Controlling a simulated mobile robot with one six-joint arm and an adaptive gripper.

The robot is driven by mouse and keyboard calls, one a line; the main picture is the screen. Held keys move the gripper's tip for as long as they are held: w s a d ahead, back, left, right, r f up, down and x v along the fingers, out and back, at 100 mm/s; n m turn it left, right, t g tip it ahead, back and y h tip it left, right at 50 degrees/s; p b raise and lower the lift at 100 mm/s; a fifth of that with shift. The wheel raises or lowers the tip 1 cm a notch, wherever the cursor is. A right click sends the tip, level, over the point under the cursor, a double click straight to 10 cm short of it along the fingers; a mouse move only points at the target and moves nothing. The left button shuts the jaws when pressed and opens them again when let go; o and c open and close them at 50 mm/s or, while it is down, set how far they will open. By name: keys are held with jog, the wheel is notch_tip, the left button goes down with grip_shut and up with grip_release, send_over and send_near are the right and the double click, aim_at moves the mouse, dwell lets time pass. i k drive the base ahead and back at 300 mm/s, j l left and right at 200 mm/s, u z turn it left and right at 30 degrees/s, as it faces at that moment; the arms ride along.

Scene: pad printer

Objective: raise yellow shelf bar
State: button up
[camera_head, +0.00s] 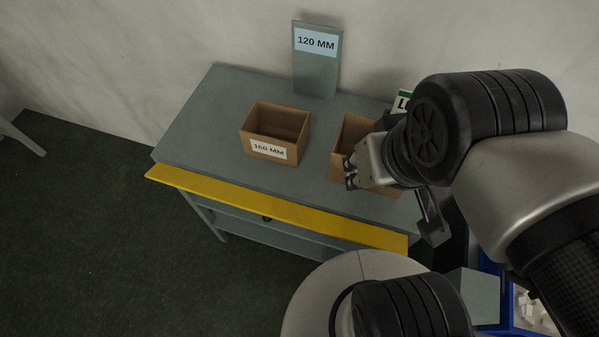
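The yellow shelf bar (275,209) is a long flat strip along the front edge of the grey table (200,135). It runs from the table's left corner down to the lower right. My gripper (350,172) hangs above the right part of the table, in front of the right-hand cardboard box (345,135). It is behind and above the bar in the picture, apart from it. Its fingers are small and partly turned away, so I cannot tell how far apart they are. My arm hides part of the right side of the table.
An open cardboard box (268,148) labelled "160 MM" stands mid-table. A grey upright board (316,72) labelled "120 MM" is behind it. A grey box (474,294) and a blue bin (513,310) are at lower right.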

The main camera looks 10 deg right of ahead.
aim_at(271, 207)
jog(key=k+j+u, duration=0.1)
jog(key=k+u, duration=0.3)
jog(key=k, duration=0.85)
jog(key=l+z, duration=0.25)
jog(key=l, duration=0.9)
jog(key=i+j+z, duration=0.25)
jog(key=j+z, duration=0.25)
jog(key=j, duration=0.25)
jog(key=i+j+z, duration=0.1)
jog(key=j+z, duration=0.4)
jog(key=j, duration=0.25)
jog(key=j+z, duration=0.45)
jog(key=j, duration=1)
jog(key=k+j, duration=0.1)
jog(key=j, duration=1.05)
jog(key=k+l+z, duration=0.1)
jog(key=k, duration=0.35)
jog(key=k+l, duration=0.1)
jog(key=k, duration=0.4)
jog(key=j+z, duration=0.05)
